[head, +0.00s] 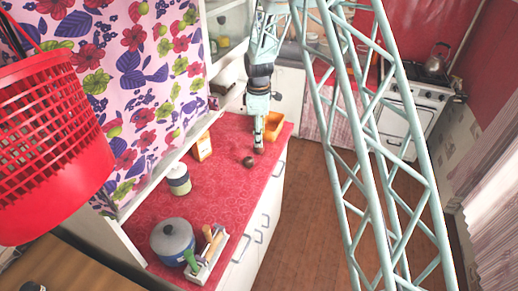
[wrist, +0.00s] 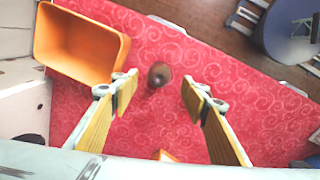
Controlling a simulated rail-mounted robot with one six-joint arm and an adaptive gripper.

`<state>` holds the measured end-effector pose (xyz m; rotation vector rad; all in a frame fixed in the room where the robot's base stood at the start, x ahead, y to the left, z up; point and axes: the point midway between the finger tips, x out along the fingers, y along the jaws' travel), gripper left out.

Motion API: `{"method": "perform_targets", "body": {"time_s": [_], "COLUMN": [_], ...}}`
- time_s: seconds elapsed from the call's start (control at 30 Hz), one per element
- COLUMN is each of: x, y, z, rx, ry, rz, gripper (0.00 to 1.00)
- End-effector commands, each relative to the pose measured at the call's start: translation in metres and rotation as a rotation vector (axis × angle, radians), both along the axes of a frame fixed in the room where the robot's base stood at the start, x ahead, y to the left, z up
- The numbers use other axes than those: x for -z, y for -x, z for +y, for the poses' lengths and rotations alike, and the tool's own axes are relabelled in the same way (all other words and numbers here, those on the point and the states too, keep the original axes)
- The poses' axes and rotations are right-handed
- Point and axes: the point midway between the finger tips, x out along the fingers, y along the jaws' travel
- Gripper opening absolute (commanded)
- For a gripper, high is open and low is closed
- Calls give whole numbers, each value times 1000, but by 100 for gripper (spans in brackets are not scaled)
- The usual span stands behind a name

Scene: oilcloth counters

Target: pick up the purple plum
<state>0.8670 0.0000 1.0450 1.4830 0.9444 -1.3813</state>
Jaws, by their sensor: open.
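The plum (head: 248,161) is a small, dark, round fruit on the red patterned counter (head: 215,170), near its far end. In the wrist view the plum (wrist: 159,75) looks brownish and lies between and just beyond the two open fingertips. My gripper (head: 258,148) is beside the plum in the head view, just to its right. In the wrist view my gripper (wrist: 157,85) has its fingers wide apart, with nothing between the pads. The gap in height between fingertips and counter is hard to judge.
An orange bin (wrist: 75,42) stands close to the left finger; it also shows in the head view (head: 273,127). A yellow-and-white box (head: 202,146), a canister (head: 178,180), a lidded pot (head: 172,241) and a utensil caddy (head: 207,255) stand nearer. The counter around the plum is clear.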

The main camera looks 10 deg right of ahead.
Motion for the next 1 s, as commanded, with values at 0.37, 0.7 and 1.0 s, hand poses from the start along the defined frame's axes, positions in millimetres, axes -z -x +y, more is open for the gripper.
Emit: {"method": "perform_targets", "body": {"time_s": [0.37,0.7,1.0], "x": [17,18,35], "y": [-2,-2,-4], "z": [-1,-1,-2], "rx": [0,0,0], "ry": [0,0,0], "rz": [0,0,2], "gripper": [41,41,41]}}
